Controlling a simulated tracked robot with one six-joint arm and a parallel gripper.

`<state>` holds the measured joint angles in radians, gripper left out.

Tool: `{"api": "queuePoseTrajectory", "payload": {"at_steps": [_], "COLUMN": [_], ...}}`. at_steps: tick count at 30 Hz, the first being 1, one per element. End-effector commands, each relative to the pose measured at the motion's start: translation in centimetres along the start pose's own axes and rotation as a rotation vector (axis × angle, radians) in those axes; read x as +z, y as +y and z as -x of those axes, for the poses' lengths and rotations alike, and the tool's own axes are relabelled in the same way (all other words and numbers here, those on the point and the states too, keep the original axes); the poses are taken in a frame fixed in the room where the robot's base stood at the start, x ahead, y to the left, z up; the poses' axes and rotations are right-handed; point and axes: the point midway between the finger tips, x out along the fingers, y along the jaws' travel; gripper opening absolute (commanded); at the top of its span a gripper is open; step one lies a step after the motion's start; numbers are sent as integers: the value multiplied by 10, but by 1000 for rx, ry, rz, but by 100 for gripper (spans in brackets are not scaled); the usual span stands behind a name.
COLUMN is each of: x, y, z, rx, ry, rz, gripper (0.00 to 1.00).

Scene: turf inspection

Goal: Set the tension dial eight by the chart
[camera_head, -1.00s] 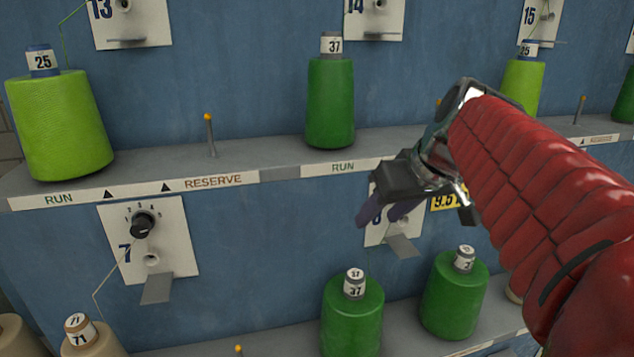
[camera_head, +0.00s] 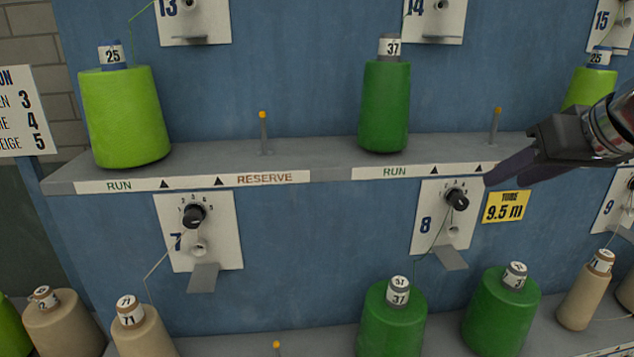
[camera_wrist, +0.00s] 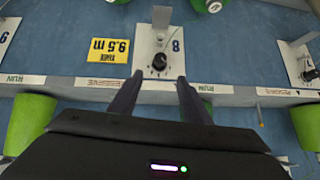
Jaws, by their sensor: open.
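The tension dial eight (camera_head: 457,199) is a black knob on a white plate (camera_head: 428,238) marked 8, with small numbers around it. Its pointer setting is too small to read. In the wrist view the dial (camera_wrist: 159,62) appears upside down, just beyond and between my fingertips. My gripper (camera_head: 489,183) is open and empty, right of the dial in the head view, apart from it. It also shows in the wrist view (camera_wrist: 158,82). The chart (camera_head: 22,115) is cut off at the left edge; its line ends read EN 3, E 4 and EIGE 5.
A dark green cone (camera_head: 391,320) marked 37 stands below plate eight, with a thread rising to it. Another green cone (camera_head: 500,310) stands beside it. A shelf edge (camera_head: 330,178) runs above the dial. A yellow 9.5 m tag (camera_head: 506,207) is right of it. Dial seven (camera_head: 194,216) is at left.

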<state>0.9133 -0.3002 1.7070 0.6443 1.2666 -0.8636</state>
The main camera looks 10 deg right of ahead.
Motion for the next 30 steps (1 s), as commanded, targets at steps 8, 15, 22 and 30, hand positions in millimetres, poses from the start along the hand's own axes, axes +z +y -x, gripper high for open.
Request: {"api": "queuePoseTrajectory", "payload": {"at_steps": [8, 15, 22, 30], "x": [0, 0, 0, 0], "y": [-1, -2, -2, -3], "z": [-9, -38, -74, -115], "rx": [-3, -5, -5, -5], "ry": [-2, -4, -4, -4], "rz": [1, 2, 2, 3], "gripper": [44, 44, 44, 44]}}
